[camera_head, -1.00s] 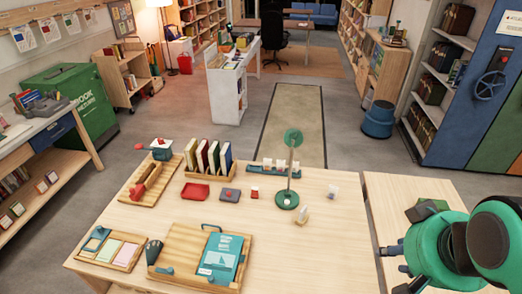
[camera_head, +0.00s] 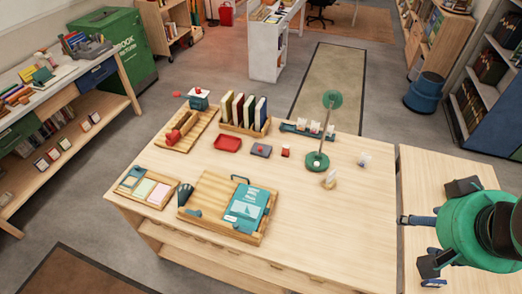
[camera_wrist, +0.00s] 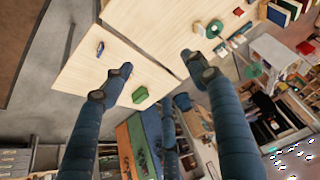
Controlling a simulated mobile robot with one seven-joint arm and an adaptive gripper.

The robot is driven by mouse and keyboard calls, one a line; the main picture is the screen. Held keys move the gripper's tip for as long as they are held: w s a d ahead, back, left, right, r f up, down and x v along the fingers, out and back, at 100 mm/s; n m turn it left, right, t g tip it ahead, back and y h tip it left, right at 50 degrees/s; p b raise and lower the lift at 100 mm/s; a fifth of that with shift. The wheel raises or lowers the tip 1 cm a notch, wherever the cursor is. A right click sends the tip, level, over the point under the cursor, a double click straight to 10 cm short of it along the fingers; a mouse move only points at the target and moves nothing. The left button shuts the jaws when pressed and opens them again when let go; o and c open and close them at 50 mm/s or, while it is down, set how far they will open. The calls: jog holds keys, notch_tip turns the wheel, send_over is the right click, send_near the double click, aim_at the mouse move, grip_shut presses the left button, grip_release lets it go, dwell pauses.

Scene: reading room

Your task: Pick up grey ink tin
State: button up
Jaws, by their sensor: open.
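A small flat dark grey tin with a red spot on top, which looks like the grey ink tin (camera_head: 261,150), lies on the main wooden table (camera_head: 335,225) in the head view. It sits between a red tray (camera_head: 228,144) and a small red-and-white item (camera_head: 286,151). My gripper (camera_head: 420,243) is at the right, over the side table and well away from the tin. In the wrist view my gripper (camera_wrist: 156,68) shows its fingers spread with nothing between them. I cannot make out the tin in the wrist view.
A green lamp (camera_head: 317,161) stands right of the tin. Upright books in a holder (camera_head: 245,126) stand behind it. A wooden board with a teal book (camera_head: 247,208) lies in front. A green box (camera_wrist: 139,95) lies on the side table. The main table's right part is mostly clear.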

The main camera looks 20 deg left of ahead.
jog(key=o, duration=0.7)
jog(key=shift+o, duration=0.2)
